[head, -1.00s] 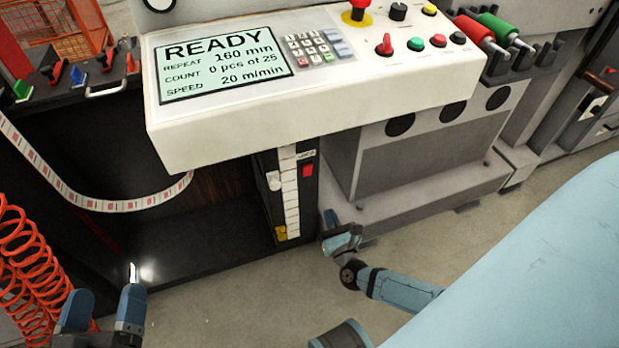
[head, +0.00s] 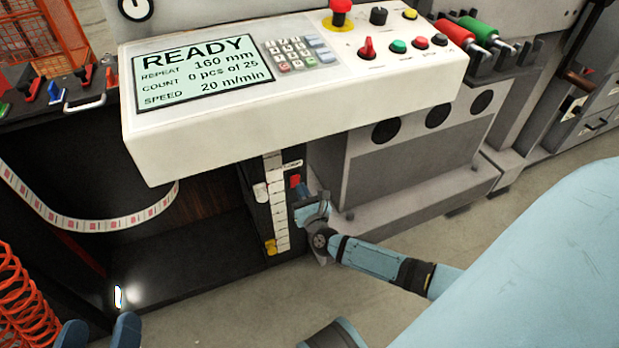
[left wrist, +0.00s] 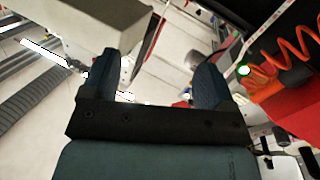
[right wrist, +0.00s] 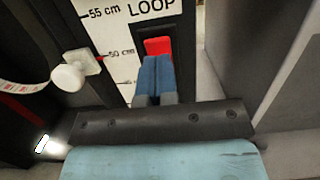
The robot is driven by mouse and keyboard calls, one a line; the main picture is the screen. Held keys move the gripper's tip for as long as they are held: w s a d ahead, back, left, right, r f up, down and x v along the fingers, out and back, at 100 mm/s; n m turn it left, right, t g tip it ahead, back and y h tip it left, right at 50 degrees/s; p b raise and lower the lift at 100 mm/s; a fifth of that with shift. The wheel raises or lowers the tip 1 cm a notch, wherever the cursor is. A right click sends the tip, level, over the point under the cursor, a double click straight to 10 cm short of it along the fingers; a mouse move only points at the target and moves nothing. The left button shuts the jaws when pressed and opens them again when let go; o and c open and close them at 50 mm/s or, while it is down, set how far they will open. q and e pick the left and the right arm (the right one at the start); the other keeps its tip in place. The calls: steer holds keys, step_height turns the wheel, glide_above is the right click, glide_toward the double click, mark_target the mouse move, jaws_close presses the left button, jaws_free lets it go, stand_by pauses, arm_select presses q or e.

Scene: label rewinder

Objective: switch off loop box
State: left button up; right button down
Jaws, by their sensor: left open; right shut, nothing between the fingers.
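The loop box is the dark bay below the console, with a white centimetre scale (head: 276,200) on its front post. A red switch (head: 295,181) sits on a black strip beside the scale. It also shows in the right wrist view (right wrist: 158,46), under the word LOOP (right wrist: 152,6). My right gripper (head: 301,190) is shut and empty, with its fingertips at the lower edge of the switch. The fingers (right wrist: 155,72) cover the switch's lower part; I cannot tell whether they touch it. My left gripper (head: 99,330) is open and empty at the lower left; it also shows in its wrist view (left wrist: 166,75).
The white console (head: 290,120) overhangs the switch, its screen (head: 205,72) reading READY. A white knob (right wrist: 70,76) stands left of the scale, and a yellow part (head: 270,246) is at its foot. A grey cabinet (head: 400,165) stands close on the right. Orange coils (head: 25,305) hang at left.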

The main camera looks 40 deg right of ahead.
steer(key=shift+x, duration=1)
arm_select(q)
steer(key=shift+f+g, duration=0.3)
steer(key=shift+f, duration=0.1)
steer(key=shift+r, duration=0.1)
